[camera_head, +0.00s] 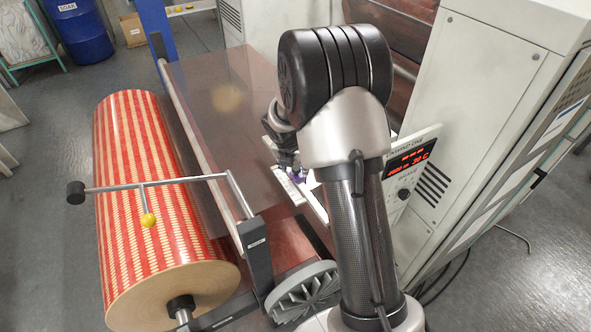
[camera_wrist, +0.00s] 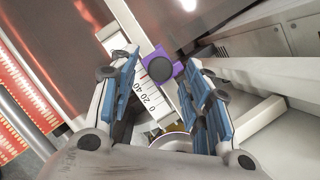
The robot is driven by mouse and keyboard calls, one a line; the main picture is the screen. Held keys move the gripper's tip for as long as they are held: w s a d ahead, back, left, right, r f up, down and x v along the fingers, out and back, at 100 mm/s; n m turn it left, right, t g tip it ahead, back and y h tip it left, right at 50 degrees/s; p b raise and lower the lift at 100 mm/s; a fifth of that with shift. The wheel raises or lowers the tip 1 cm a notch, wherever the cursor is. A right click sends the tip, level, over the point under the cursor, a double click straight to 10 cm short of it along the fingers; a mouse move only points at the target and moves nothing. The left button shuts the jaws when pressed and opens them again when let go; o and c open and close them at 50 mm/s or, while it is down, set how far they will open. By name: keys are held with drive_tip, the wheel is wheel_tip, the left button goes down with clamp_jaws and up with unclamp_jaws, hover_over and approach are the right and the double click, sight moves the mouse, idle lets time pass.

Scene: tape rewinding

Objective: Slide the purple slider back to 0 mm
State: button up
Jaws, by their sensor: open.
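The purple slider (camera_wrist: 152,49) with a round black knob (camera_wrist: 160,69) sits on a rail beside a white scale (camera_wrist: 143,94) in the wrist view. The marks 0, 20 and 40 can be read; the slider lies beyond the 40 end, away from the 0, and its exact reading is not clear. My gripper (camera_wrist: 162,58) is open, with one blue-padded finger on each side of the slider. I cannot tell whether either finger touches it. In the head view the slider (camera_head: 298,175) is a small purple patch just below my gripper (camera_head: 290,165), partly hidden by my arm.
A red-and-tan patterned roll (camera_head: 150,190) lies at the left, with a bar and yellow ball (camera_head: 149,220) over it. A glossy brown web (camera_head: 225,95) spans the middle. A panel with a red display (camera_head: 408,160) and a white cabinet (camera_head: 480,100) stand at the right.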

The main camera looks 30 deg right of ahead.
drive_tip(key=shift+w+d+f, duration=0.15)
drive_tip(key=shift+f, duration=0.4)
drive_tip(key=shift+c, duration=0.6)
clamp_jaws()
